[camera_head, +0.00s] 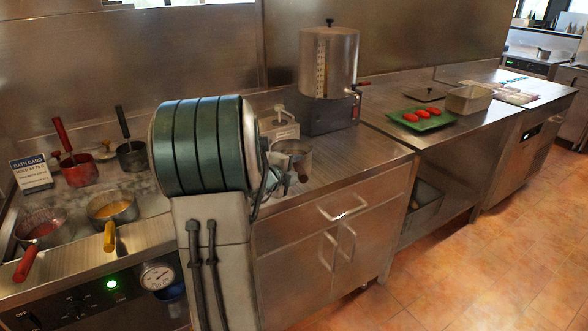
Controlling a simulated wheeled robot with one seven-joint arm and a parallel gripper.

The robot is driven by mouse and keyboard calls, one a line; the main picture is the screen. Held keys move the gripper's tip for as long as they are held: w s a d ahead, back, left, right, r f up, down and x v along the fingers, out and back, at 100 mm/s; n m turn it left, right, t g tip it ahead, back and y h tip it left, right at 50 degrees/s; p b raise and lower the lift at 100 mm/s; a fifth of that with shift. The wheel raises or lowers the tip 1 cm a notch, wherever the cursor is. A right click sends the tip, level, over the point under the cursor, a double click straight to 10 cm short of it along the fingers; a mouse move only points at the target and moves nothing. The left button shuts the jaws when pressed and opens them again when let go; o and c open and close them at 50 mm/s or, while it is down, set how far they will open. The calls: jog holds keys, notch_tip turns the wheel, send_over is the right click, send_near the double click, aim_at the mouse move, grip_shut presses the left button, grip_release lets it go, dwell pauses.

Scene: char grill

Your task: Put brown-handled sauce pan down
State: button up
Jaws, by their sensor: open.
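The brown-handled sauce pan (298,152) is a small steel pan on the ribbed steel counter, just right of my arm. Its short brown handle points toward the front and its left side is partly hidden by my arm. My gripper (278,180) is dark, small in the view and partly hidden behind my green arm link. It is open, close to the left of the pan's handle. Whether it touches the handle cannot be told.
A water bath at left holds pans with red (45,229), yellow (112,207) and black (132,155) handles, beside a sign (31,173). A steel urn (328,65) stands behind the pan. A green tray (421,119) lies farther right. The counter right of the pan is clear.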

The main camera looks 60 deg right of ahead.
jog(key=s+v, duration=0.1)
jog(key=v, duration=1.1)
jog(key=w+a+n+t+y, duration=0.4)
jog(key=w+a+n+t, duration=0.65)
jog(key=w, duration=0.45)
jog(key=w+a+n+y, duration=0.3)
jog(key=a+n+y, duration=0.4)
jog(key=a, duration=0.6)
jog(key=s+a+f+n+g+y, duration=0.1)
jog(key=s+a+f+n+y, duration=0.1)
jog(key=a+n, duration=0.45)
jog(key=s+a+f+n+g+y, duration=0.1)
jog(key=s+a+n+y, duration=0.15)
jog(key=a+n, duration=0.4)
jog(key=s+a+f+n+g, duration=0.1)
jog(key=s+a+n+g, duration=0.1)
jog(key=s, duration=0.4)
jog(key=s+a+f+n+g, duration=0.2)
jog(key=s+a+n, duration=0.1)
jog(key=s+n, duration=0.1)
jog(key=shift+s+a+g+h, duration=0.2)
jog(key=shift+s+g+h, duration=0.15)
jog(key=shift+s, duration=0.55)
jog(key=shift+r+p, duration=0.5)
jog(key=shift+r, duration=0.15)
